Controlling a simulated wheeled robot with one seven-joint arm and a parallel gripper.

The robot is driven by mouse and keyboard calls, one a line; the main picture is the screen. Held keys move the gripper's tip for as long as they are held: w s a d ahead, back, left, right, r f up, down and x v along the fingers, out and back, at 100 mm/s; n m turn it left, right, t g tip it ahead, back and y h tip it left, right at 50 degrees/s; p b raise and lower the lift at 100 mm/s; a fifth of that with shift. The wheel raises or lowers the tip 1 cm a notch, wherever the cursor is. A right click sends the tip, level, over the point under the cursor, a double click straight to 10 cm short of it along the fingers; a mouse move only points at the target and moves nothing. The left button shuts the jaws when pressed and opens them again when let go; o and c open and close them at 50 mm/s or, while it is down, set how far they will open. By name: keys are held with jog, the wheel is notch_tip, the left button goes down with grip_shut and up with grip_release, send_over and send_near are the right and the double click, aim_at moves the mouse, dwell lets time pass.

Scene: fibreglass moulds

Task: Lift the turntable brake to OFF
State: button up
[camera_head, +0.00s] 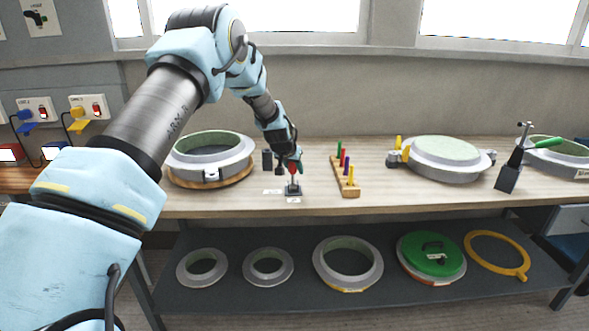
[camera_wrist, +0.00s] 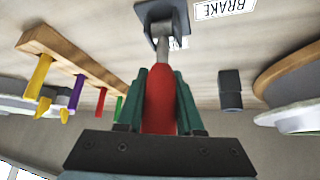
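The turntable brake is a small dark base (camera_head: 293,190) on the bench with a metal lever ending in a red handle (camera_head: 293,168). In the wrist view the red handle (camera_wrist: 160,100) lies between the green fingers of my gripper (camera_wrist: 160,78), which appear to press on both its sides. The metal stem (camera_wrist: 172,46) runs from the handle to the base. A "BRAKE" label (camera_wrist: 225,9) lies beside the base; another label is partly hidden behind the lever. My gripper (camera_head: 292,164) is also over the brake in the head view. The turntable (camera_head: 240,178) carries a round grey mould to the left.
A wooden rack (camera_head: 348,189) with several coloured pegs stands right of the brake. A dark block (camera_head: 267,160) stands left of it, near the turntable. A clamped round mould (camera_head: 442,160) is further right. The bench front is clear.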

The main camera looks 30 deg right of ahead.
jog(key=o, duration=0.5)
jog(key=shift+w, duration=0.1)
jog(key=shift+c, duration=0.2)
jog(key=shift+r, duration=0.1)
jog(key=b+v, duration=0.3)
jog(key=v, duration=0.7)
jog(key=shift+s+r, duration=0.15)
jog(key=shift+s, duration=0.1)
jog(key=shift+a, duration=0.15)
jog(key=s+a+n+y, duration=0.1)
jog(key=a+n+y, duration=0.1)
jog(key=a, duration=1.3)
jog(key=s+a+n+g+y, duration=0.1)
jog(key=s+a+n, duration=0.2)
jog(key=s+a, duration=0.7)
jog(key=s+a+n+g+y, duration=0.2)
jog(key=s+a, duration=0.9)
jog(key=a, duration=0.7)
jog(key=shift+a+f+n, duration=0.3)
jog(key=shift+n, duration=0.3)
